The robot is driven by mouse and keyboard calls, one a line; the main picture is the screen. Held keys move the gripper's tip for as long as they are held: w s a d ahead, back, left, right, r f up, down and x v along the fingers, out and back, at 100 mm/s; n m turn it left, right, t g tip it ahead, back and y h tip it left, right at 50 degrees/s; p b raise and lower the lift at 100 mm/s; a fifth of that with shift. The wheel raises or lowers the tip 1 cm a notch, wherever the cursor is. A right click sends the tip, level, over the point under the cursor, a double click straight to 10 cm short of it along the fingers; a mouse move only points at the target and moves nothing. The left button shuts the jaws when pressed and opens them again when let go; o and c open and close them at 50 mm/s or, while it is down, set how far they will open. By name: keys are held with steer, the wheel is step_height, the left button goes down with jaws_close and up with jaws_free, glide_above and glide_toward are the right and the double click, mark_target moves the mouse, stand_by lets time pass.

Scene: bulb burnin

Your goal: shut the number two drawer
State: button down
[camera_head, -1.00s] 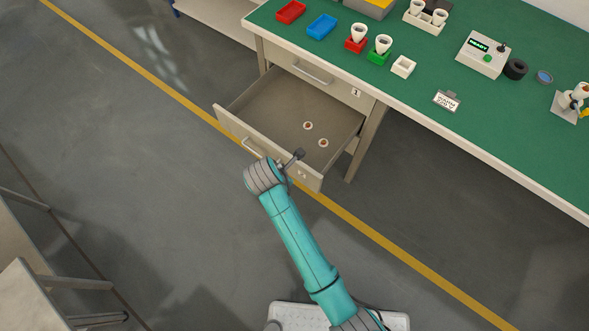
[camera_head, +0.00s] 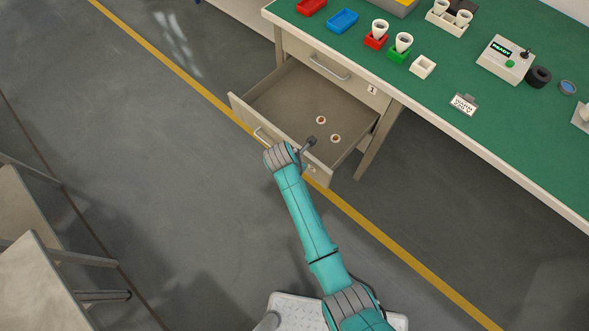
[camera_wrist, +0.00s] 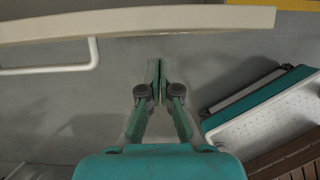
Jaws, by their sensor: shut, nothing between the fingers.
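The number two drawer (camera_head: 246,110) is pulled well out below the number one drawer (camera_head: 322,66). Two small round pale pieces with brown centres (camera_head: 321,120) (camera_head: 335,138) lie inside it. My gripper (camera_head: 308,143) is at the right part of the drawer's front, near its top edge. In the wrist view, the fingers (camera_wrist: 158,64) are together and empty. They show against the floor just outside the drawer front's top edge (camera_wrist: 140,20), right of the drawer handle (camera_wrist: 50,68). I cannot tell whether they touch the front.
The green-topped bench (camera_head: 440,95) carries trays, bulb holders and a READY tester (camera_head: 505,60). A bench leg (camera_head: 378,145) stands right of the drawer. Grey furniture (camera_head: 30,270) is at lower left.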

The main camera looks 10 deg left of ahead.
steer(key=shift+w+d, duration=0.6)
steer(key=shift+w, duration=0.35)
